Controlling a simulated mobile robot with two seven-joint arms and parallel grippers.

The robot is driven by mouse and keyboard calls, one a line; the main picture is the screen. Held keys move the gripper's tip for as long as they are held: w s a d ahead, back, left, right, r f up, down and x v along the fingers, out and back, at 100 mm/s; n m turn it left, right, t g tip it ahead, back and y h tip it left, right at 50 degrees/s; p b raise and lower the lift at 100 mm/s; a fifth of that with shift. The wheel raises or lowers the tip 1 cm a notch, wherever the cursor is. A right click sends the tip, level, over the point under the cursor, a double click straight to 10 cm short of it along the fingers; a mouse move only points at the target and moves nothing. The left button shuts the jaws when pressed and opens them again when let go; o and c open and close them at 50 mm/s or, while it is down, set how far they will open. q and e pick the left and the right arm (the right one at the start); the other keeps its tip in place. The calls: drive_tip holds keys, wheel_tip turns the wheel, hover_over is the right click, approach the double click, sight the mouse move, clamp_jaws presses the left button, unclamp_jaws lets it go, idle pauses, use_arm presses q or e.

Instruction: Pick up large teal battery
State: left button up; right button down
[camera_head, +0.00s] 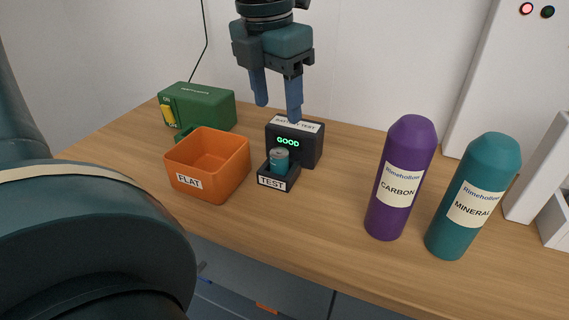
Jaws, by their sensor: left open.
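The large teal battery (279,160) stands upright in the test cradle (277,182) of the black battery tester (310,147). The tester's screen shows GOOD in green letters. My left gripper (277,110) hangs from the top of the view, pointing down with its two blue fingers apart. It is open and empty, above the tester and the battery and clear of the battery. My right gripper is not in view.
An orange bin (232,180) labelled FLAT stands left of the tester. A green box (210,106) with a yellow switch is behind it. Purple CARBON (384,220) and teal MINERAL (447,240) bottles stand right. The wooden counter's (300,225) front middle is clear.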

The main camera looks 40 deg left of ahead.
use_arm(q)
hover_over(279, 151)
wheel_tip(279, 151, down, 4)
drive_tip(key=shift+s+d+f, duration=0.15)
wheel_tip(279, 151, down, 4)
drive_tip(key=shift+f+b, duration=0.25)
drive_tip(key=shift+b, duration=0.1)
drive_tip(key=shift+f, duration=0.35)
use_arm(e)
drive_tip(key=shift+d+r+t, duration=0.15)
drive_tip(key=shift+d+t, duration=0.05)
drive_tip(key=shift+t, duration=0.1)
use_arm(q)
clamp_jaws()
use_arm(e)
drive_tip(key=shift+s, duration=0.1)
use_arm(q)
drive_tip(key=shift+r, duration=0.1)
